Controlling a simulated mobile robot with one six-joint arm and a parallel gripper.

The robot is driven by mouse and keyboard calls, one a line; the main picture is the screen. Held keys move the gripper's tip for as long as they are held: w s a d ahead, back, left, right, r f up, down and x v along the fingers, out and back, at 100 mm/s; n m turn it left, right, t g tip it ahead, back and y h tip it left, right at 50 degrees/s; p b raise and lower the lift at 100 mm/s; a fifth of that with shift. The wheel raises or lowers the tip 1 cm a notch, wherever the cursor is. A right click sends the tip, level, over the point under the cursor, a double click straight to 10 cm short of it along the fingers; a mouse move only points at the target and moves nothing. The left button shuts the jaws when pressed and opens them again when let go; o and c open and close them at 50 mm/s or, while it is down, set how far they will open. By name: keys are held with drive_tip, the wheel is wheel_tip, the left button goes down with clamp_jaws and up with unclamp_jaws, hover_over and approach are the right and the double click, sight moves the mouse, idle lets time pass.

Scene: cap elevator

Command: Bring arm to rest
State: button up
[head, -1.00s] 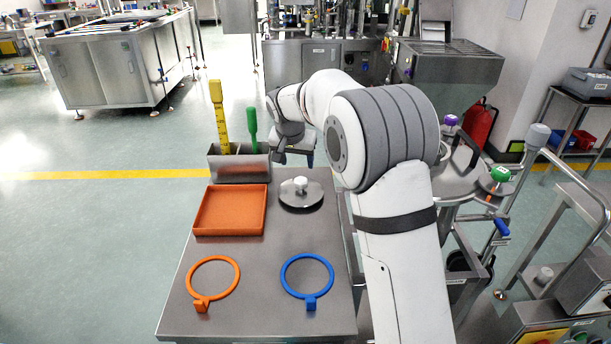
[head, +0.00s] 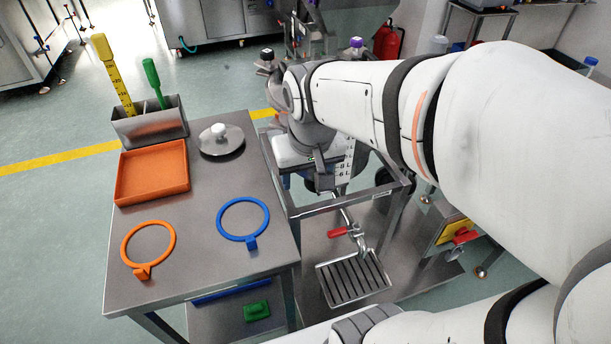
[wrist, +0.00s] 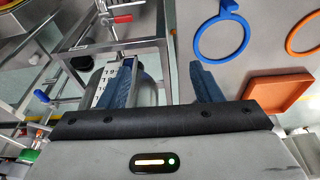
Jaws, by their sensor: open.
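My arm reaches in from the right in the head view and bends down just right of the steel table (head: 190,280). My gripper (wrist: 168,72) shows in the wrist view with its two blue-grey fingers spread apart. I see nothing held between them. In the head view, the gripper is small and partly hidden under my wrist, above the metal frame (head: 345,203). It is beside the table, not over its top.
The table carries a lid (head: 221,143), an orange tray (head: 180,176), a blue ring (head: 264,222), an orange ring (head: 124,241) and a steel holder (head: 160,127). A scale strip (head: 347,160) stands close beside my gripper. A red-handled valve (head: 340,232) sits below. Floor is open at left.

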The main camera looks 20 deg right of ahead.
drive_tip(key=s, duration=0.1)
drive_tip(key=s+f, duration=0.1)
drive_tip(key=s, duration=0.1)
drive_tip(key=s+f, duration=0.1)
drive_tip(key=s, duration=0.1)
drive_tip(key=shift+s+d, duration=0.1)
drive_tip(key=shift+s, duration=0.05)
drive_tip(key=shift+r+p, duration=0.55)
